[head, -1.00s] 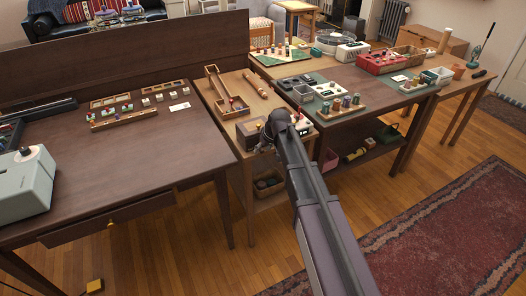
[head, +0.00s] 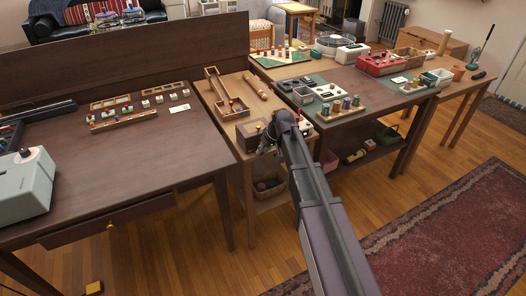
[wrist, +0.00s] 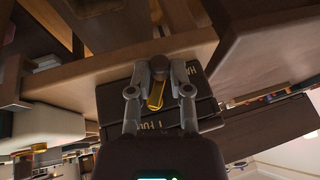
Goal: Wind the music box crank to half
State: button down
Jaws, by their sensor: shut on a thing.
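The music box is a small dark wooden box (head: 250,134) near the front of the narrow middle table. In the wrist view its dark face (wrist: 200,108) carries partly hidden pale lettering, which seems to include "HA" and "FU". A brass crank arm (wrist: 155,97) with a dark round knob (wrist: 158,74) stands out in front of that face. My gripper (wrist: 159,71) is shut on the knob, one finger on each side. In the head view my gripper (head: 268,143) is at the box's right side, and my arm hides the crank there.
A wooden ball tray (head: 232,106) lies behind the box. A rack of colored spools (head: 341,108) stands on the right table. The dark left table (head: 150,165) is close by, and a low shelf with a basket (head: 268,186) is below.

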jog(key=shift+g+y+b, duration=0.4)
jog(key=shift+y+b, duration=0.05)
jog(key=shift+y, duration=0.35)
jog(key=shift+a+r+m+y, duration=0.1)
jog(key=shift+m+y, duration=0.2)
jog(key=shift+y, duration=0.1)
jog(key=shift+s, duration=0.1)
jog(key=c, duration=0.6)
grip_release()
jog(key=shift+o, duration=0.2)
jog(key=shift+h, duration=0.5)
